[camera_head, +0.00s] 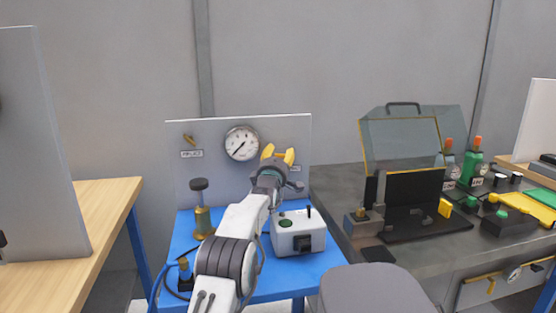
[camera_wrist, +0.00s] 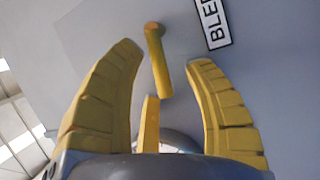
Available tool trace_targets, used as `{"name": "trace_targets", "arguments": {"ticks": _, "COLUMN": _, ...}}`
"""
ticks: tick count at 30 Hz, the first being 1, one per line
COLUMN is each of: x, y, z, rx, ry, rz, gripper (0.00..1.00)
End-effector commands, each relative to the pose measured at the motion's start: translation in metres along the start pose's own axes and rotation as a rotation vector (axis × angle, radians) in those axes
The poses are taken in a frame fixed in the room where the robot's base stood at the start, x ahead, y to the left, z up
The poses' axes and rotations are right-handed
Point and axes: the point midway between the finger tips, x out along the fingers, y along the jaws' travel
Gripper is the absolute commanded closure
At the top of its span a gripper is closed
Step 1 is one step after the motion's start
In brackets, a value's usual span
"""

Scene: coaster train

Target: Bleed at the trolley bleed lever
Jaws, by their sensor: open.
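In the wrist view the bleed lever (camera_wrist: 157,62), a brass-coloured rod, hangs slightly tilted from its pivot on the grey panel, beside a white label (camera_wrist: 212,20) reading "BLE…". My gripper (camera_wrist: 165,56) is open, its yellow fingers on either side of the lever in the picture. Whether they touch it, and the exact depth, I cannot tell. A narrow yellow piece below the lever seems to be part of my gripper. In the head view my gripper (camera_head: 279,150) is up against the right part of the trolley's panel (camera_head: 215,165) and hides the lever.
A round gauge (camera_head: 242,143) and a second brass lever (camera_head: 189,140) are on the panel left of my gripper. A cluttered grey bench (camera_head: 330,190) is close at right.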

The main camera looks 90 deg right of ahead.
Motion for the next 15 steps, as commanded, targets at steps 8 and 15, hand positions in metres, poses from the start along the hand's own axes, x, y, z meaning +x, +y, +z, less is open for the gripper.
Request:
{"name": "trace_targets", "arguments": {"ticks": 8, "x": -0.008, "y": 0.001, "z": 0.0, "rx": 0.0, "ry": 0.0, "rz": 0.0, "gripper": 0.53}}
{"name": "trace_targets", "arguments": {"ticks": 15, "x": -0.027, "y": 0.0, "z": 0.0, "rx": 0.0, "ry": 0.0, "rz": -0.002, "gripper": 0.53}}
